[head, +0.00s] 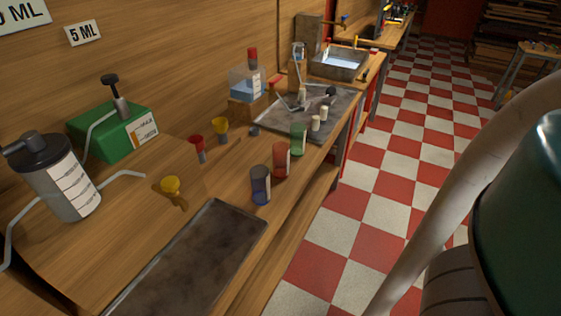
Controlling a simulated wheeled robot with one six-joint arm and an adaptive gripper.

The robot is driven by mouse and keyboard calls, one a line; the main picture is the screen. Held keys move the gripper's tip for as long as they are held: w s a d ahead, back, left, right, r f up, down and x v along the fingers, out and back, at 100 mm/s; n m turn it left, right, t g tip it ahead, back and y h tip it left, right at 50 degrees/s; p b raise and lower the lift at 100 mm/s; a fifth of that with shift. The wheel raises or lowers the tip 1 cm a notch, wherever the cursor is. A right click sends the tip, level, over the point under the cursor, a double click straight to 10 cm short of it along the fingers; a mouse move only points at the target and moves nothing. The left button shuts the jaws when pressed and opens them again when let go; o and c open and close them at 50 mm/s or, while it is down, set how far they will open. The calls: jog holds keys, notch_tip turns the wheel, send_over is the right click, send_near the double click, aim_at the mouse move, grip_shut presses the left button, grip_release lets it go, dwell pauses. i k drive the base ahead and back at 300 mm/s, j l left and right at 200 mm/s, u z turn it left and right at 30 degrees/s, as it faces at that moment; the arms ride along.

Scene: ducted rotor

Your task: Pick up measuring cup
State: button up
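Three small see-through cups, likely measuring cups, stand upright in a row along the front edge of the wooden bench: a blue one (261,188), a red one (281,160) and a green one (298,139). Markings on them are too small to read, and I cannot tell which one the task means. My gripper is not in view. Large rounded parts at the right edge look like my own arm, well apart from the cups and over the floor.
A dark tray (190,258) lies nearest on the bench (105,236). A white pump canister (62,180) and green dispenser (118,135) stand left. A cluttered grey tray (340,104) lies beyond. The checkered floor (365,205) is open.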

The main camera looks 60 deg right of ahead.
aim_at(298, 131)
jog(key=z, duration=1.35)
